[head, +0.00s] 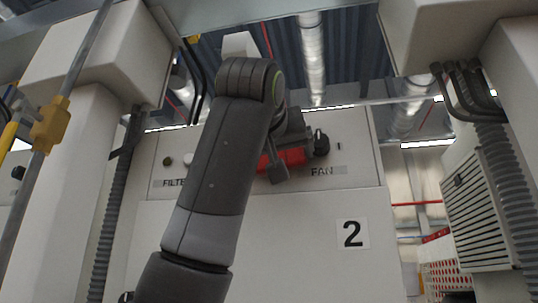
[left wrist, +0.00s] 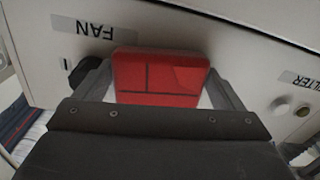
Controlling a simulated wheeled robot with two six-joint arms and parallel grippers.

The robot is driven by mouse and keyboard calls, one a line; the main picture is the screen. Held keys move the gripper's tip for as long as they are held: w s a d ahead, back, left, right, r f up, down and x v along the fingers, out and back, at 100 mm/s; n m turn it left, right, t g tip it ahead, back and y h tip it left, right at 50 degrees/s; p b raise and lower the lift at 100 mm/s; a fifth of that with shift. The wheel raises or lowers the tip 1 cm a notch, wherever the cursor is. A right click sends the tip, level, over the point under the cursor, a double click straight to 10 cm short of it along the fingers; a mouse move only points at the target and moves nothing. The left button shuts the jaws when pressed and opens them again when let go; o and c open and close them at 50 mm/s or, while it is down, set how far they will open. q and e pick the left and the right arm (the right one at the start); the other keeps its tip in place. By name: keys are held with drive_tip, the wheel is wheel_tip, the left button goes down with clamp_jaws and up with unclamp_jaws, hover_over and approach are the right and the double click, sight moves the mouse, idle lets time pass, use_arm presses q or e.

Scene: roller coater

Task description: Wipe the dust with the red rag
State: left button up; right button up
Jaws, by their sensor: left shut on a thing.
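My left gripper (head: 296,157) is raised in front of the white panel labelled FILTER and FAN. It is shut on the red rag (head: 292,156), which shows as a flat red block between the fingers. In the left wrist view the rag (left wrist: 160,76) fills the space between the two fingers of the left gripper (left wrist: 158,90), close to the panel (left wrist: 240,62). Whether the rag touches the panel I cannot tell. I cannot make out any dust in either view. My right gripper is not in view.
A dark knob (head: 321,143) sits beside the left gripper, above the FAN label (head: 327,171). Smaller round controls (head: 188,159) are at the panel's left. Below is a plain white face with a number 2 sign (head: 352,234). Corrugated hoses (head: 110,210) run along both sides.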

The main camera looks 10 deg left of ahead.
use_arm(q)
drive_tip(key=a+r, duration=0.2)
drive_tip(key=a, duration=0.5)
drive_tip(key=shift+w+r, duration=0.2)
drive_tip(key=shift+r, duration=0.15)
idle(0.7)
drive_tip(key=shift+d, duration=0.2)
